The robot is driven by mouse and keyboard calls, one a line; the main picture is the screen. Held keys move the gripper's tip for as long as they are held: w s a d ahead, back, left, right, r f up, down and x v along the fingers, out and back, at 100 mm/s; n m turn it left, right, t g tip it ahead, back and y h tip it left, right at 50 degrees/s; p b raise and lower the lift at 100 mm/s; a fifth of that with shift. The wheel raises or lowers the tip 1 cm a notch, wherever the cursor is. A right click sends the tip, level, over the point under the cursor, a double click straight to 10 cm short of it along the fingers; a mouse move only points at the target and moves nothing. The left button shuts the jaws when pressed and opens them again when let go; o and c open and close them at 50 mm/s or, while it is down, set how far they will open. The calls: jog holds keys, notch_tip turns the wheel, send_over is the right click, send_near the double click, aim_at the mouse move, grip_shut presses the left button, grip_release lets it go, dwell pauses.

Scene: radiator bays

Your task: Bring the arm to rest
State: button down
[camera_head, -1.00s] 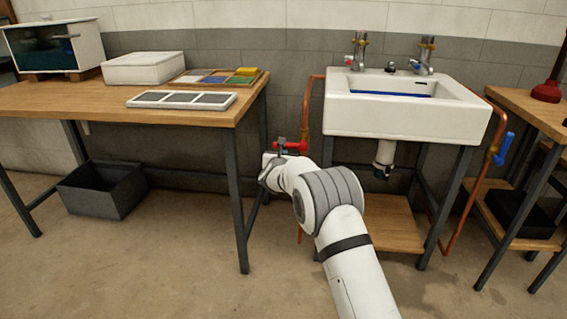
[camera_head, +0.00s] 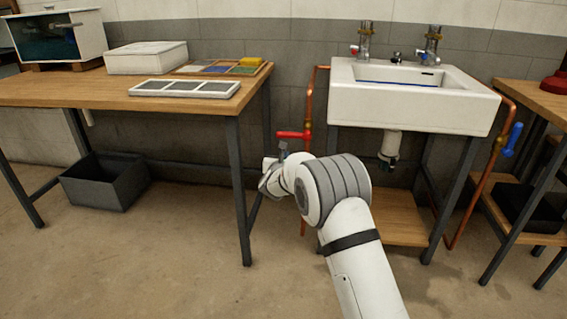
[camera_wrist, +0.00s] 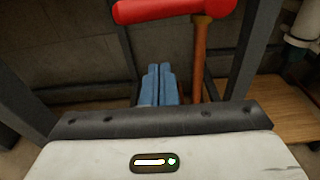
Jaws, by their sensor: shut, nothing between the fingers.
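My gripper (camera_head: 282,150) is at the end of my white arm, in front of the gap between the wooden table and the sink. In the wrist view its two blue-grey fingers (camera_wrist: 158,86) are together with nothing between them. A red valve handle (camera_head: 293,135) on a copper pipe is close to the fingertips in the head view. In the wrist view the red handle (camera_wrist: 165,10) lies above and beyond the fingers, with the pipe to their right. I cannot tell whether the gripper touches the handle; it looks apart in the wrist view.
A wooden table (camera_head: 60,97) with a white box (camera_head: 146,58) and trays stands left. A dark crate (camera_head: 104,182) sits beneath it. A white sink (camera_head: 410,108) stands right, with a blue valve handle (camera_head: 513,139) beyond it. The front floor (camera_head: 150,265) is clear.

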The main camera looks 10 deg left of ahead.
jog(key=s+d+r+m+g+h+p, duration=0.4)
jog(key=s+d+r+m+p, duration=0.6)
jog(key=d+r, duration=0.5)
jog(key=s+d+r+m+g+h+p, duration=0.45)
jog(key=s+d+r+m+p, duration=0.6)
jog(key=d, duration=0.55)
jog(key=s+d+r+m+g+y+p, duration=0.1)
jog(key=s+d+r+m+p, duration=0.1)
jog(key=s+r+m+p, duration=0.3)
jog(key=s+d+r+m+g+y+p, duration=0.1)
jog(key=s+d+r+g, duration=0.15)
jog(key=s, duration=0.45)
jog(key=s+d+r+m+g+y+p, duration=0.1)
jog(key=s+r+m+p, duration=0.1)
jog(key=s+r, duration=0.3)
jog(key=s+a+r+m+y+p, duration=0.2)
jog(key=s+m+p, duration=0.1)
jog(key=s, duration=0.4)
jog(key=s+a+r+m+y+p, duration=0.2)
jog(key=s+m+p, duration=0.2)
jog(key=s, duration=0.2)
jog(key=shift+s+m+g+y, duration=0.35)
jog(key=shift+s+g, duration=0.05)
